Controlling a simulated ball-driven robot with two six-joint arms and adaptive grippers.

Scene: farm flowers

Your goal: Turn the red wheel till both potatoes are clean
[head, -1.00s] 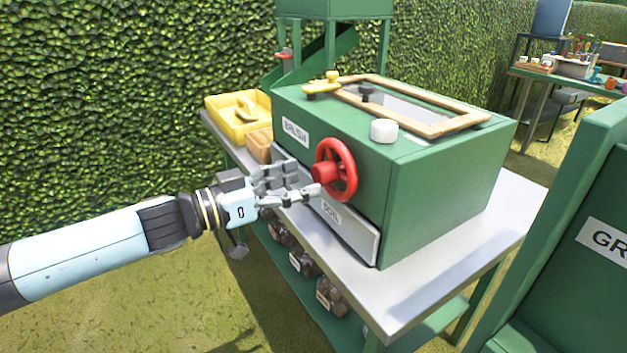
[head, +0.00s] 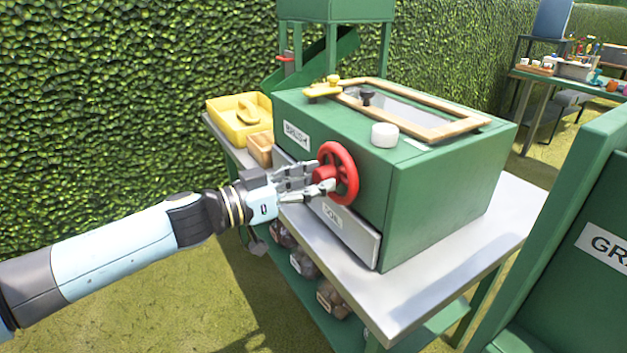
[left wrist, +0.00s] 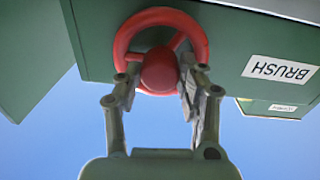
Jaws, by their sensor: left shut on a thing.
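The red wheel (head: 345,172) is mounted on the front side of the green box (head: 447,190) labelled BRUSH. My left gripper (head: 322,182) is at the wheel, its fingers shut on the wheel's round red hub. In the left wrist view the red wheel (left wrist: 128,32) has its hub between the two fingers of my left gripper (left wrist: 158,80). The framed window (head: 440,133) on top of the box shows only a grey interior; I see no potatoes in it. My right gripper is not in view.
A silver drawer front (head: 352,238) sits below the wheel. A white knob (head: 385,134) and a yellow handle (head: 322,90) are on the box top. A yellow tray (head: 225,122) stands behind left. A green panel (head: 560,230) is close on the right.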

